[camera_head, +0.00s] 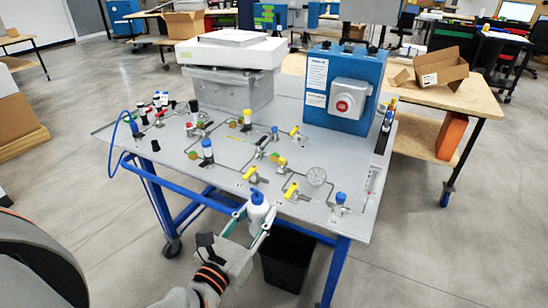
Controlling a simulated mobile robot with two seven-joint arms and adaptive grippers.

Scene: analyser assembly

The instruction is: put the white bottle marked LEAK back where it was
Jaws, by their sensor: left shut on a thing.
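The white bottle (257,212) with a blue cap is between the fingers of my left gripper (254,219). The gripper is shut on it and holds it upright at the front edge of the grey panel table (215,170). I cannot read any marking on the bottle at this size. I cannot tell whether its base touches anything, as the gripper hides its lower part. My right gripper is not in view.
A blue box with a red knob (342,105) and a white device (232,52) stand behind. A black bin (287,260) is below.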

